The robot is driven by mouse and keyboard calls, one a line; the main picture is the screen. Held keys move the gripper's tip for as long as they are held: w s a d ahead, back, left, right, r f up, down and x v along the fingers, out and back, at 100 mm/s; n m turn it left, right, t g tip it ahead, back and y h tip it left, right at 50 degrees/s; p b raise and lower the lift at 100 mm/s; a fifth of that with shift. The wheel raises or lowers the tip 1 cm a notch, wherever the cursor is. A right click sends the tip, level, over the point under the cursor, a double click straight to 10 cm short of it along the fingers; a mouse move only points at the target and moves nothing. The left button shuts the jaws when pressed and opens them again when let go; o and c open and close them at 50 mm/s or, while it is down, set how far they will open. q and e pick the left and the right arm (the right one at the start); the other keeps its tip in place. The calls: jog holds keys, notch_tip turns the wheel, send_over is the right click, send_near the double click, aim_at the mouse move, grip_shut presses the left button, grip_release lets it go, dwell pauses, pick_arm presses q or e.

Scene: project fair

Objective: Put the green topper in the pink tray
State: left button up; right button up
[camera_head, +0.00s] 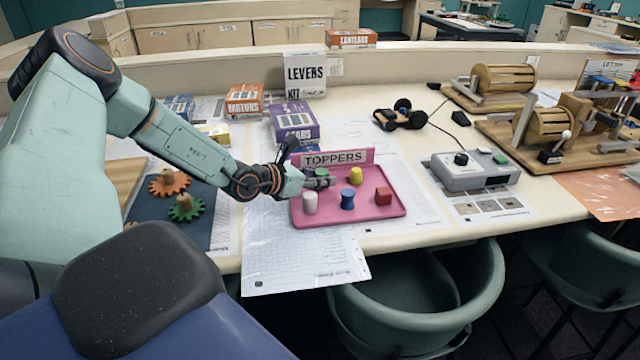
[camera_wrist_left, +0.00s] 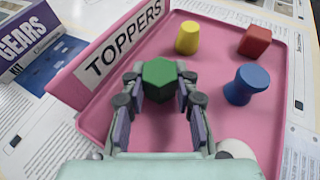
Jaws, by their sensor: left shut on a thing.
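The pink tray (camera_head: 375,212) lies on the table with a sign reading TOPPERS along its back edge. The green topper (camera_wrist_left: 159,78) is a small faceted piece between the fingers of my left gripper (camera_wrist_left: 160,88), which is shut on it, over the tray's left back part. In the head view the green topper (camera_head: 322,172) shows just past my left gripper (camera_head: 316,179), in front of the sign. I cannot tell whether it touches the tray floor. A yellow (camera_head: 355,176), a red (camera_head: 383,196), a blue (camera_head: 347,199) and a white topper (camera_head: 310,202) stand in the tray. My right gripper is out of view.
Orange (camera_head: 169,183) and green gears (camera_head: 187,207) lie on a dark mat left of the tray. The purple GEARS box (camera_head: 294,122) and LEVERS box (camera_head: 305,74) stand behind. A grey control box (camera_head: 474,170) is at the right. Chairs stand below the table's front edge.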

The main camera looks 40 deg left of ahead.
aim_at(316, 176)
pick_arm(q)
jog(key=shift+w+f, duration=0.15)
jog(key=shift+w, duration=0.05)
jog(key=shift+s+a+f, duration=0.1)
jog(key=shift+a+f, duration=0.1)
jog(key=o, duration=0.6)
jog(key=shift+s+d+r, duration=0.1)
jog(key=shift+d, duration=0.15)
jog(key=shift+w, duration=0.2)
jog(key=shift+s+a+r+p, duration=0.15)
jog(key=shift+a+r+p, duration=0.05)
jog(key=shift+a+p, duration=0.1)
jog(key=p+v, duration=0.3)
jog(key=shift+s+d+r, duration=0.15)
jog(key=shift+d+r, duration=0.05)
jog(key=shift+r, duration=0.1)
jog(key=p+v, duration=0.2)
jog(key=shift+f+p, duration=0.1)
jog(key=shift+p, duration=0.3)
jog(key=p+v, duration=0.2)
jog(key=p, duration=0.1)
jog(key=shift+s, duration=0.25)
jog(key=p+v, duration=0.2)
jog(key=shift+a+p, duration=0.1)
jog(key=shift+p, duration=0.25)
jog(key=shift+p+v, duration=0.9)
jog(key=shift+p, duration=0.05)
jog(key=shift+s, duration=0.1)
